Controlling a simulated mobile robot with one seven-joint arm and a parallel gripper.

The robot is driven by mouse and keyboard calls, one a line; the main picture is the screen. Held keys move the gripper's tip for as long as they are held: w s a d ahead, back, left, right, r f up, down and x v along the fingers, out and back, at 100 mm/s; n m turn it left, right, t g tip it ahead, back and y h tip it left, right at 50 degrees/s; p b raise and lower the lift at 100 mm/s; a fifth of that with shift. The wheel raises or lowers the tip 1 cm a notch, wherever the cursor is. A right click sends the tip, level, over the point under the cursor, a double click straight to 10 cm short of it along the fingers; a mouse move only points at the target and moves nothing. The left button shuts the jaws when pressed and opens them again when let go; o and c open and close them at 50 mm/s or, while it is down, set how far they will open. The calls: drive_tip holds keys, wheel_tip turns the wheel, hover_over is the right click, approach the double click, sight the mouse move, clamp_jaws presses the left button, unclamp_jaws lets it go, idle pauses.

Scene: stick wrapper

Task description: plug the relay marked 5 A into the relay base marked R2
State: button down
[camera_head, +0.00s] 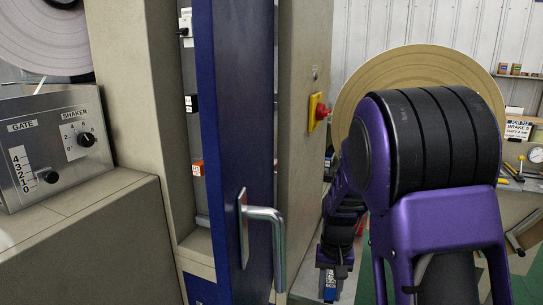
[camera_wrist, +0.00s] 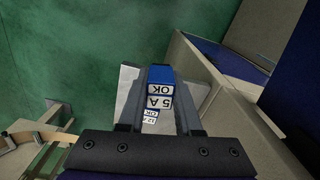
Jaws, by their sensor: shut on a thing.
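The blue relay marked 5 A and OK (camera_wrist: 160,88) is between the fingers of my gripper (camera_wrist: 162,98) in the wrist view. My gripper is shut on it. In the head view my gripper (camera_head: 335,262) hangs low, right of the cabinet door, with a blue piece (camera_head: 329,285) at its end. A second white label shows just below the relay in the wrist view; part of it is hidden. Inside the cabinet, a black part (camera_head: 191,103) and an orange part (camera_head: 197,168) with small labels show left of the door. I cannot read a marking R2 on any part.
The blue cabinet door (camera_head: 232,120) stands open with a metal handle (camera_head: 264,222), between my gripper and the visible interior. A red knob (camera_head: 321,111) sits on the cabinet's side. A control box (camera_head: 55,145) is at left. Green floor (camera_wrist: 60,60) is clear in the wrist view.

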drive_tip(key=f, duration=0.1)
drive_tip(key=s+f+n, duration=0.1)
drive_tip(key=f, duration=0.1)
drive_tip(key=s+f+n, duration=0.1)
drive_tip(key=f, duration=0.1)
drive_tip(key=shift+s+d+f, duration=0.1)
drive_tip(key=shift+s, duration=0.05)
drive_tip(key=shift+r+p, duration=0.25)
drive_tip(key=shift+p, duration=0.1)
